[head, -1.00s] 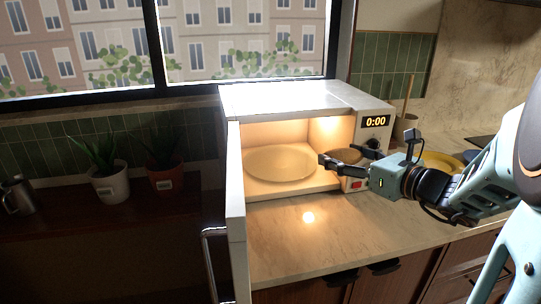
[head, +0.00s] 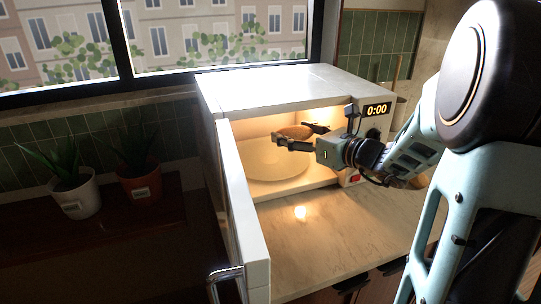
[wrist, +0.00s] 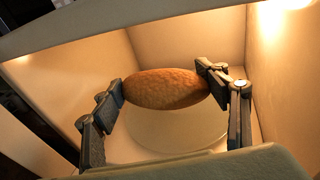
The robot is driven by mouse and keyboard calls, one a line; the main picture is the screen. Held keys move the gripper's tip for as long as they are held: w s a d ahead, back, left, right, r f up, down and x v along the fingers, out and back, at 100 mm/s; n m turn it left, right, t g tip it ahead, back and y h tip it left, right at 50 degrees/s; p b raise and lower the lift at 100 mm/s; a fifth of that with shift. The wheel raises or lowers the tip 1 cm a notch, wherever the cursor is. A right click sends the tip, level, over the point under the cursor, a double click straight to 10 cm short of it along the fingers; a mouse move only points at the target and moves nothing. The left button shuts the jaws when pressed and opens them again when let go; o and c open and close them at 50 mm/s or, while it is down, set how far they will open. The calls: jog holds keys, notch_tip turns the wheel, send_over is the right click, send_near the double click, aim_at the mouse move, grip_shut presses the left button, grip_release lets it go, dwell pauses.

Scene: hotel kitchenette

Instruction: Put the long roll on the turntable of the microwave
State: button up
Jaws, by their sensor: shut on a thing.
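The long roll (wrist: 165,89) is a brown, oval bread roll. My gripper (wrist: 168,90) is shut on it, with a finger at each end of the roll. In the head view the roll (head: 295,131) shows between the fingers of my gripper (head: 297,136), inside the open microwave (head: 275,92). The pale round turntable (head: 270,163) lies below and to the left of the gripper. In the wrist view the turntable (wrist: 180,135) is under the roll, partly hidden by it. The roll appears held above the turntable; the gap is hard to judge.
The microwave door (head: 243,205) stands open at the left of the cavity. The cavity's side wall (wrist: 272,75) is close to my gripper in the wrist view. The counter (head: 345,225) in front is clear. Two potted plants (head: 139,184) stand on the left.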

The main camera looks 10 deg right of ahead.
jog(key=w+a+f, duration=0.2)
jog(key=w, duration=0.2)
send_over(272, 161)
jog(key=s, duration=0.1)
jog(key=f, duration=0.2)
jog(key=f+b, duration=0.1)
jog(key=f, duration=0.1)
jog(key=shift+d+f, duration=0.2)
jog(key=shift+f, duration=0.1)
jog(key=shift+w+a+f, duration=0.15)
jog(key=shift+w+f, duration=0.05)
jog(key=shift+f, duration=0.2)
jog(key=shift+w+f, duration=0.2)
jog(key=shift+f, duration=1.45)
jog(key=shift+c, duration=0.2)
jog(key=shift+f+b, duration=0.2)
jog(key=shift+b, duration=0.25)
jog(key=o, duration=1.2)
